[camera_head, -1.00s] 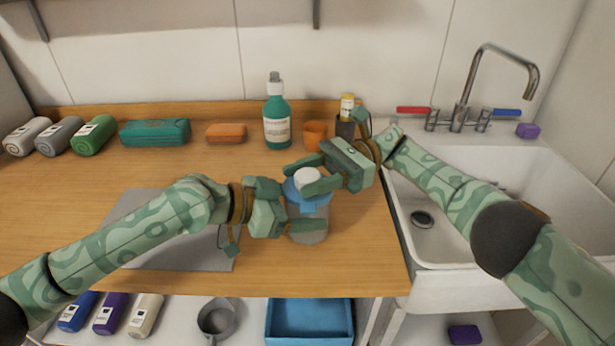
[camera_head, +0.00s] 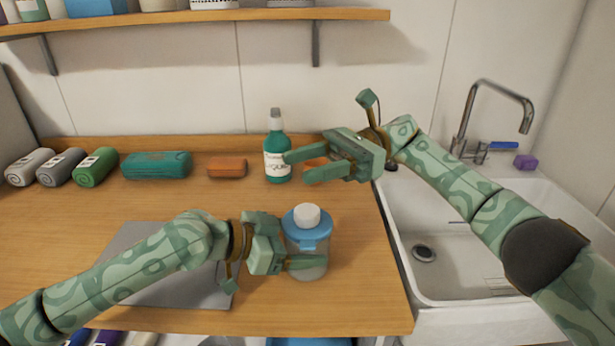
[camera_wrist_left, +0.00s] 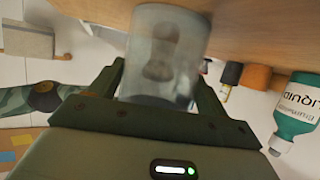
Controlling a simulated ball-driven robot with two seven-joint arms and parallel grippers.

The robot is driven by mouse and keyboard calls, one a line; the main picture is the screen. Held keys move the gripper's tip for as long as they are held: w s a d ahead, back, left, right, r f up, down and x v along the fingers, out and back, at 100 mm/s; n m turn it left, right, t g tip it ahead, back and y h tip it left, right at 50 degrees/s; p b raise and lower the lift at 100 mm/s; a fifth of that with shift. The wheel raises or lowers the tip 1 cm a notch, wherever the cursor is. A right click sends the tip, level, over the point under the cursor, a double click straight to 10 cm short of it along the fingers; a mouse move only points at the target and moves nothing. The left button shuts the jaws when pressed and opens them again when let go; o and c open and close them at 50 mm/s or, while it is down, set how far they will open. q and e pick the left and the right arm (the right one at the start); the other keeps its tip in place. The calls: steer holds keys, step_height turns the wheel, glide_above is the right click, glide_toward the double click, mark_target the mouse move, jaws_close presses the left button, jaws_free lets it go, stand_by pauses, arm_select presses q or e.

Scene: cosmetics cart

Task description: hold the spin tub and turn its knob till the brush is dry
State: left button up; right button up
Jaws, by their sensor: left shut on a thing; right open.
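The spin tub (camera_head: 308,240) stands upright on the wooden counter, with a clear body, a blue lid and a white knob (camera_head: 307,216) on top. My left gripper (camera_head: 300,252) is shut around its body from the left. In the left wrist view the tub (camera_wrist_left: 165,55) sits between the fingers, and a blurred grey-brown shape, perhaps the brush, shows inside. Whether it is wet cannot be told. My right gripper (camera_head: 299,168) is open and empty, raised behind the knob and apart from it.
A teal bottle (camera_head: 277,155) stands behind the tub, near the right gripper's fingertips. An orange block (camera_head: 227,167), a teal case (camera_head: 156,165) and rolled towels (camera_head: 95,167) line the back. A grey mat (camera_head: 150,290) lies under my left arm. The sink (camera_head: 440,280) is at right.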

steer(key=d+f+m+t+y, duration=0.2)
steer(key=d+f+m+t, duration=0.15)
steer(key=d, duration=0.35)
steer(key=m+t+h, duration=0.4)
steer(key=m+t, duration=0.6)
steer(key=t, duration=0.6)
glide_toward(318, 219)
steer(key=a, duration=0.1)
steer(key=x, duration=1.1)
steer(key=shift+w+r, duration=0.1)
steer(key=shift+w, duration=0.25)
steer(key=c, duration=0.7)
